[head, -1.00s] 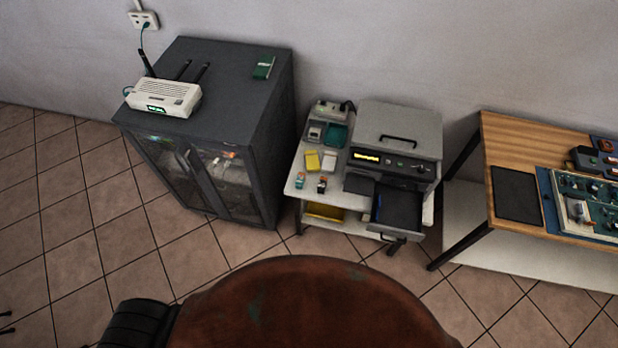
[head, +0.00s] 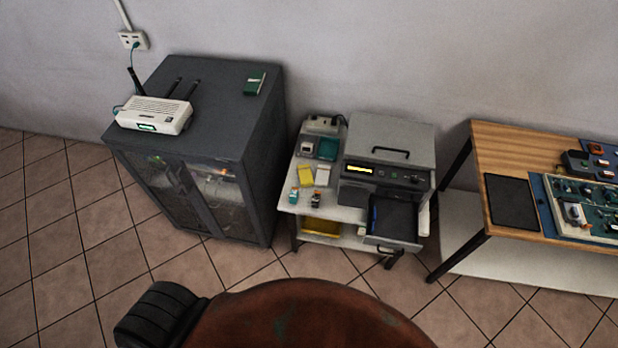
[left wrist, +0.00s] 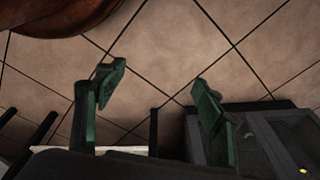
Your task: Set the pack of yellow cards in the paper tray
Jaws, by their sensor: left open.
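The pack of yellow cards (head: 306,171) lies flat on the top of a small white stand, left of the printer, in the head view. The paper tray (head: 393,221) is a dark-floored drawer pulled out from the front of the grey printer (head: 390,150); a thin blue thing shows along its left inner side. My left gripper (left wrist: 158,88) shows only in the left wrist view, with its two green-padded fingers wide apart and nothing between them, above the tiled floor. It is well away from the cards. My right gripper is in neither view.
A white pack (head: 323,173) lies beside the yellow cards, with small bottles (head: 315,200) in front. A teal item (head: 327,148) is behind. A dark cabinet (head: 200,150) with a router stands left; a wooden bench (head: 520,160) stands right. Open tiled floor lies in front.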

